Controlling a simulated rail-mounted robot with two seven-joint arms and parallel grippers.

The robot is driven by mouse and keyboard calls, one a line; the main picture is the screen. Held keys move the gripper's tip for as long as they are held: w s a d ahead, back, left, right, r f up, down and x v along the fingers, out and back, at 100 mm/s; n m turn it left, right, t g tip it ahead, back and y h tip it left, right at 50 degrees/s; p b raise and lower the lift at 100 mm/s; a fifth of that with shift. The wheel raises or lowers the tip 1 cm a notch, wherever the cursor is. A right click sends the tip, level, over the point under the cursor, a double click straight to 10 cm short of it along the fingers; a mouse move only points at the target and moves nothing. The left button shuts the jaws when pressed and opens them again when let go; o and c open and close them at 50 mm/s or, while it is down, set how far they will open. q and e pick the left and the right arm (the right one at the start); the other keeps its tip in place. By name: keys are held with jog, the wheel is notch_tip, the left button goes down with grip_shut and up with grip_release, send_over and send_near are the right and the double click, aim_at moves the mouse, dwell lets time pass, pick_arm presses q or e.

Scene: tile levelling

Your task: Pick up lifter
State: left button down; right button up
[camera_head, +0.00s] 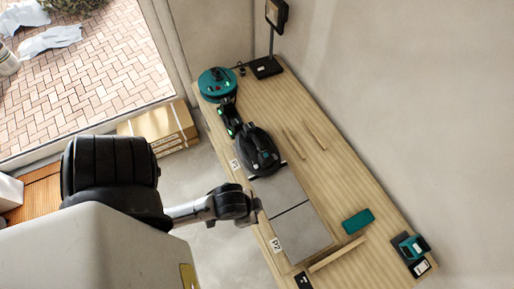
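One of my arms comes in from the left. Its dark end, seemingly my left gripper (252,207), is beside the bench's left edge, nearer than the lifter and apart from it. Its fingers are too small to make out.
The bench (340,188) also holds a round teal machine (217,83), a black stand with a screen (268,66), wooden strips (315,131), a teal block (358,221) and a teal-black tool (411,247). A wall runs along its right side. Grey floor lies left of it.

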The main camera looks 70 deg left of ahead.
pick_arm(q)
jog(key=c, duration=0.8)
grip_release()
jog(key=shift+c, duration=0.2)
jog(key=shift+w, duration=0.1)
